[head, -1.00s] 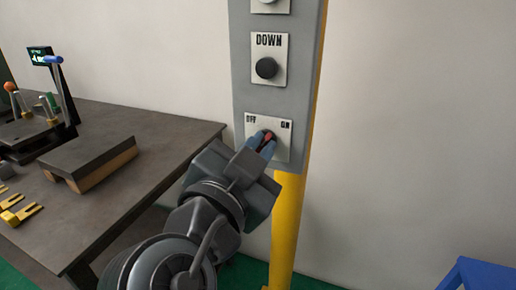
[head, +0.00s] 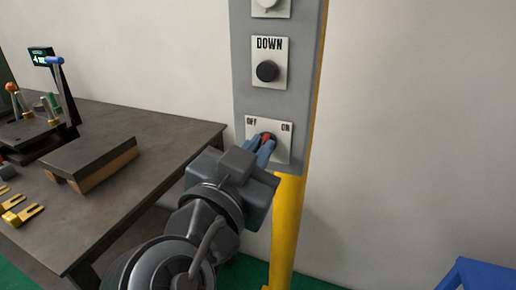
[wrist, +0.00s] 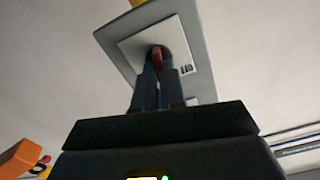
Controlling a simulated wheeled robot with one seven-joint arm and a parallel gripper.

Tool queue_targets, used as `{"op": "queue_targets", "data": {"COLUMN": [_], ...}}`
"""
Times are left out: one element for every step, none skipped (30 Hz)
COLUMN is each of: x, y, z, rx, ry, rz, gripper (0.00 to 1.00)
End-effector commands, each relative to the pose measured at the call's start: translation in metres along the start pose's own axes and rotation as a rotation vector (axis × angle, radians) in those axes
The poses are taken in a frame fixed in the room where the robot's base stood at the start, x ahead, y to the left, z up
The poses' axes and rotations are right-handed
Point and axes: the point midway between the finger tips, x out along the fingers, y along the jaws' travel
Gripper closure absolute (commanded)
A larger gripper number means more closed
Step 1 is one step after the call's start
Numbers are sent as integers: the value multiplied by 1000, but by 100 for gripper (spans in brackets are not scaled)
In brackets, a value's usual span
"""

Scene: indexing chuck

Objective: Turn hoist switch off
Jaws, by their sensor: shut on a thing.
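The hoist switch is a red knob (head: 267,137) on a white plate (head: 284,152) low on the grey control box. The plate is marked OFF at upper left and ON at upper right. My gripper (head: 262,148) has its blue-grey fingers at the knob and is shut on it.
A DOWN plate with a black button (head: 267,71) sits above the switch. The grey box (head: 241,85) is on a yellow post (head: 286,225). A dark workbench (head: 150,125) with fixtures stands left, and a blue object (head: 485,275) at lower right.

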Motion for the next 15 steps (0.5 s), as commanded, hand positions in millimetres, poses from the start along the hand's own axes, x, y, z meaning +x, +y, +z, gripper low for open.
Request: {"op": "queue_targets", "data": {"x": [0,0,0,0,0,0,0,0,0,0,0,0,0,0,0], "y": [0,0,-1,-1,-1,-1,-2,-2,-2,-2,-2,-2,-2,-3,-3], "z": [-1,-1,-2,-2,-2,-2,-2,-2,-2,-2,-2,-1,-1,-1,-2], "rx": [-45,-74,-112,-141,-170,-208,-237,-265,-303,-331,-359,-396,-423,-448,-480], "ry": [0,0,0,0,-1,-1,-1,-1,-1,-1,-1,-1,-1,-1,0], "rz": [1,1,1,1,1,1,1,1,1,1,2,2,2,2,1], "gripper": [100,100,100,100,100,100,100,100,100,100,100,100,100,100,100]}}
